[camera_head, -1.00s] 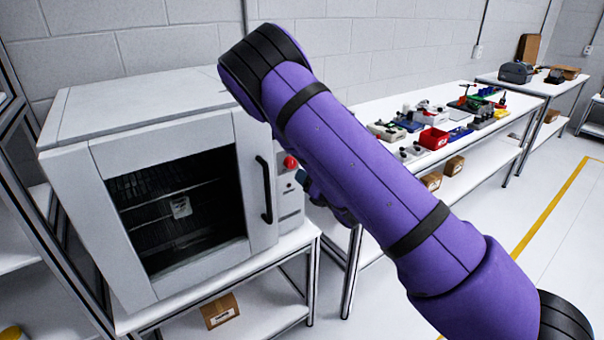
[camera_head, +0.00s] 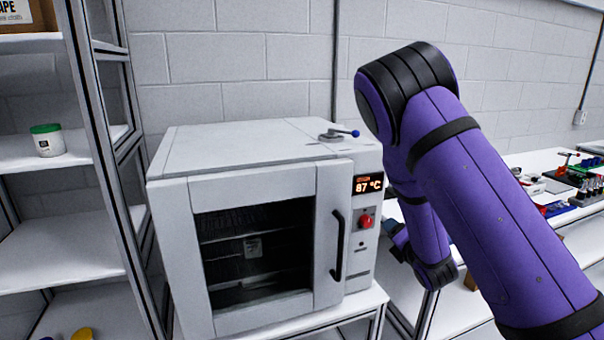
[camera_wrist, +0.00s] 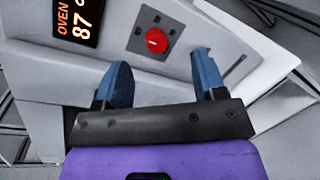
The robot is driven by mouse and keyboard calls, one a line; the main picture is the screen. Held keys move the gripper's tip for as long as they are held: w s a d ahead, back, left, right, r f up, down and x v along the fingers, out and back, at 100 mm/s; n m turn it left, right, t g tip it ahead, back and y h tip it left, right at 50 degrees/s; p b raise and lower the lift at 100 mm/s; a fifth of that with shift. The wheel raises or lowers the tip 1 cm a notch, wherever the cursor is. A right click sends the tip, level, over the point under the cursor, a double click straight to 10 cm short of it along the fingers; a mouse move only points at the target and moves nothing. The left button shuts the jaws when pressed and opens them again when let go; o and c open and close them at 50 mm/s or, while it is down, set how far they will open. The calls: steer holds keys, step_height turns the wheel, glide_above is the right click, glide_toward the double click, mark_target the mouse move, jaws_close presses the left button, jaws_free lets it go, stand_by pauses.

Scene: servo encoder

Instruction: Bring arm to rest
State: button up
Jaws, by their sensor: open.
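My purple arm (camera_head: 480,190) crosses the right half of the head view, its elbow high and its forearm hanging down beside the oven. My gripper (camera_wrist: 160,85) shows in the wrist view with its two blue fingers wide apart and nothing between them. It faces the oven's control panel, where a red button (camera_wrist: 157,41) appears beyond the fingers. In the head view the gripper is partly visible at the oven's right side, below the red button (camera_head: 366,221). The white oven (camera_head: 178,250) has its door closed, and its display (camera_head: 368,184) reads 87 °C.
A shelf unit (camera_head: 60,165) with a green-lidded jar (camera_head: 47,140) stands on the left. A workbench with small parts and bins (camera_head: 560,195) extends on the right, behind my arm.

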steer(key=s+d+r+m+g+h, duration=0.1)
steer(key=s+d+r+m+g, duration=0.15)
steer(key=s+r+m, duration=0.5)
steer(key=s+d+r+m+g+h, duration=0.1)
steer(key=s+d+r+m+g, duration=0.2)
steer(key=r+m, duration=0.65)
steer(key=s+a+r+m+g, duration=0.1)
steer(key=s+r+m, duration=0.3)
steer(key=s, duration=1)
steer(key=s+a+r+m+g, duration=0.2)
steer(key=s+r+m+g, duration=0.2)
steer(key=s, duration=1)
steer(key=shift+s+r+m, duration=0.15)
steer(key=shift+r+m, duration=0.05)
steer(key=shift+m, duration=1)
steer(key=shift+a+g, duration=0.1)
steer(key=shift+g, duration=0.15)
